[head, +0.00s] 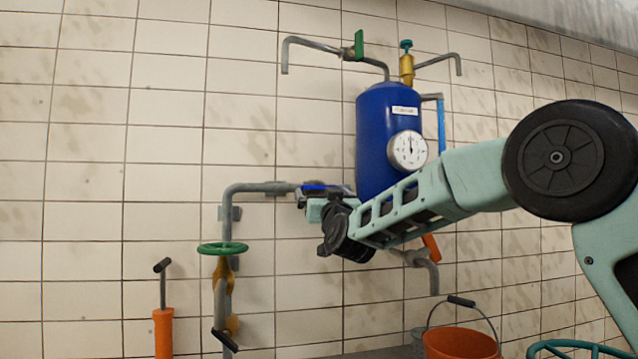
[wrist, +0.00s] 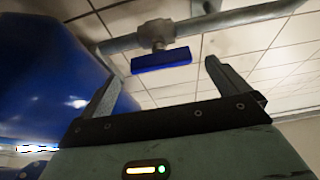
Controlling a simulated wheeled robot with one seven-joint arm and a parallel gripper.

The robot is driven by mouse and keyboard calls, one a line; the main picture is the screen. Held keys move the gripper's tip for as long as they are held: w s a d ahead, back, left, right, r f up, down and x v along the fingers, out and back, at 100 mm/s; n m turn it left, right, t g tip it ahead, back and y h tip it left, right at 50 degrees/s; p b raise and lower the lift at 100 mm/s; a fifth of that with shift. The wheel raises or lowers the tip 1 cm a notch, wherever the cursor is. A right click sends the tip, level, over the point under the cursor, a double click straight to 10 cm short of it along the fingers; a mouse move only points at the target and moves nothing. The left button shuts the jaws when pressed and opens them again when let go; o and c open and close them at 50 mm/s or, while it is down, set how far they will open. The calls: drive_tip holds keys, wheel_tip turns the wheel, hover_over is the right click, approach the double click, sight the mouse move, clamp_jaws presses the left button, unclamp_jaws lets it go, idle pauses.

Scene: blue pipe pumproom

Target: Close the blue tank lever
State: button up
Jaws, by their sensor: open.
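The blue lever (head: 316,187) sits on a valve in the grey horizontal pipe left of the blue tank (head: 374,140). In the wrist view the lever (wrist: 161,61) shows as a flat blue bar below the pipe (wrist: 215,25), running roughly along it. My gripper (head: 308,198) is at the lever in the head view and partly hides the valve. In the wrist view my gripper (wrist: 162,70) is open, with the lever seen between and beyond its fingertips. I see no clear contact. The tank (wrist: 55,75) fills the left of the wrist view.
A gauge (head: 407,150) is on the tank. A green lever (head: 359,44) and a yellow valve (head: 406,68) are above it. A green handwheel (head: 222,249) is lower left, an orange-handled valve (head: 431,246) below the tank. An orange bucket (head: 461,344) stands at lower right.

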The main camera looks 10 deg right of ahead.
sight(320, 189)
drive_tip(key=shift+p+x, duration=0.65)
drive_tip(key=shift+x, duration=2.05)
drive_tip(key=c, duration=0.9)
